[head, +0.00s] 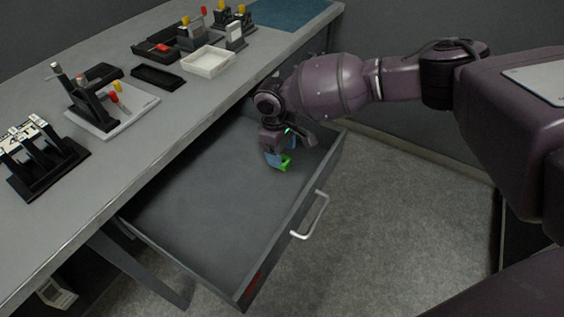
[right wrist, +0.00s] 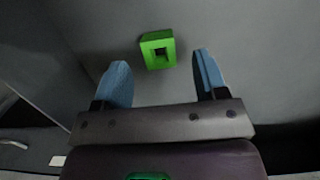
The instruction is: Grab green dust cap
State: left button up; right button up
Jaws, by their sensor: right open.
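The green dust cap (head: 286,164) lies on the floor of the open drawer (head: 215,200), near its far right end. In the right wrist view the cap (right wrist: 158,49) is a small green square block with a dark square opening. My right gripper (right wrist: 160,80) is open, with its two blue fingertips apart. The cap lies just beyond the fingertips, roughly centred between them and not gripped. In the head view my right gripper (head: 277,158) reaches down into the drawer, close to the cap and partly covering it. My left gripper is not in view.
The drawer's front wall with a pale handle (head: 311,216) stands to the right of the gripper. The grey worktop (head: 130,120) overhangs at the left, with black racks, a white tray (head: 208,62) and connector fixtures on it. The rest of the drawer floor is bare.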

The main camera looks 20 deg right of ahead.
aim_at(284, 163)
notch_tip(284, 163, down, 3)
jog(key=shift+s+d+f, duration=0.1)
jog(key=shift+d, duration=0.05)
jog(key=shift+c, duration=0.2)
jog(key=c, duration=0.9)
jog(key=shift+r, duration=0.2)
jog(key=shift+c, duration=0.2)
